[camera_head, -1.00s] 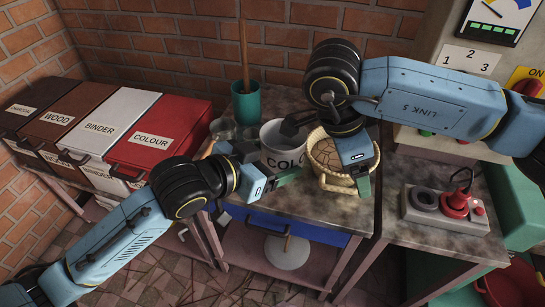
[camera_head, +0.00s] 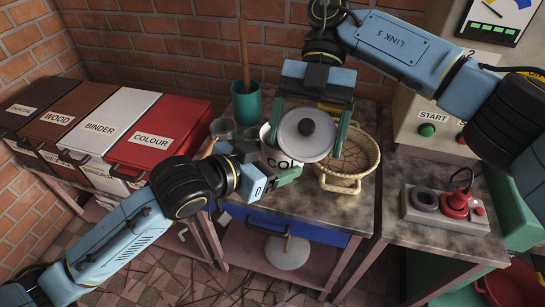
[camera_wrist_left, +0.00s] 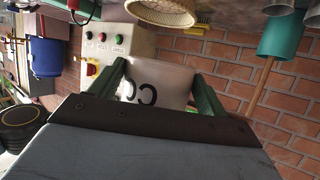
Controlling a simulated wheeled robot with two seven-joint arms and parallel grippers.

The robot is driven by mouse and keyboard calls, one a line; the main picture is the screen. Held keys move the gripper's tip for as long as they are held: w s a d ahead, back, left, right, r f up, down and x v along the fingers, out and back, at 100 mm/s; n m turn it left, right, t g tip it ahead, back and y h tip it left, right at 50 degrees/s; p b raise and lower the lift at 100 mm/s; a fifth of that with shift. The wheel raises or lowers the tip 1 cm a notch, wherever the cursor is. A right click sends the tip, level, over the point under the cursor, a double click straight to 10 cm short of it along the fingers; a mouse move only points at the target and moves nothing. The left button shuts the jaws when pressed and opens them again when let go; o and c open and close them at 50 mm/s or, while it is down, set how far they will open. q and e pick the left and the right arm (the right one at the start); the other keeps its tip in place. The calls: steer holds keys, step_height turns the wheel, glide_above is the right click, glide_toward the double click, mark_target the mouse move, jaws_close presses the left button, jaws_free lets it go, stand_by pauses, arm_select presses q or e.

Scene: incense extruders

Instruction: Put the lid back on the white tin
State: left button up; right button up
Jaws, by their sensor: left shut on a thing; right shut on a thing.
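The white tin (camera_head: 270,157) with black lettering stands on the worktop, its upper right part hidden by the lid. The round grey lid (camera_head: 313,150) with a black knob is held by my right gripper (camera_head: 311,126), its fingers on either side. The lid overlaps the tin's mouth in the head view, its top facing the camera; I cannot tell whether it touches the rim. My left gripper (camera_head: 268,167) is shut on the tin from the left front. In the left wrist view the tin (camera_wrist_left: 157,85) sits between its two green fingers.
A wicker basket (camera_head: 357,162) stands close to the right of the tin. Labelled boxes (camera_head: 158,138) line the left.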

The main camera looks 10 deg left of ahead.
mark_target(291, 116)
steer(key=m+y, duration=0.2)
steer(key=m, duration=0.1)
steer(key=a+m+y, duration=0.1)
steer(key=y, duration=0.1)
steer(key=shift+w+r, duration=0.25)
steer(key=shift+r, duration=0.15)
steer(key=m+y, duration=0.1)
steer(key=m+t+y, duration=0.1)
steer(key=m, duration=0.1)
steer(key=w+m+t+y, duration=0.1)
steer(key=y, duration=0.1)
steer(key=shift+a+r+m, duration=0.25)
steer(key=shift+a+m, duration=0.05)
steer(key=shift+a, duration=0.05)
steer(key=m+t+y, duration=0.1)
steer(key=m+t, duration=0.1)
steer(key=w+a+m+t+y, duration=0.1)
steer(key=shift+r+y, duration=0.3)
steer(key=m+t, duration=0.1)
steer(key=w+m+t+y, duration=0.1)
steer(key=w+a+m+t+y, duration=0.1)
steer(key=shift+a+r+m+t, duration=0.1)
steer(key=shift+r+m+t, duration=0.2)
steer(key=shift+r, duration=0.1)
steer(key=shift+f, duration=2)
steer(key=shift+f, duration=0.1)
steer(key=shift+f, duration=0.8)
steer(key=shift+f, duration=0.65)
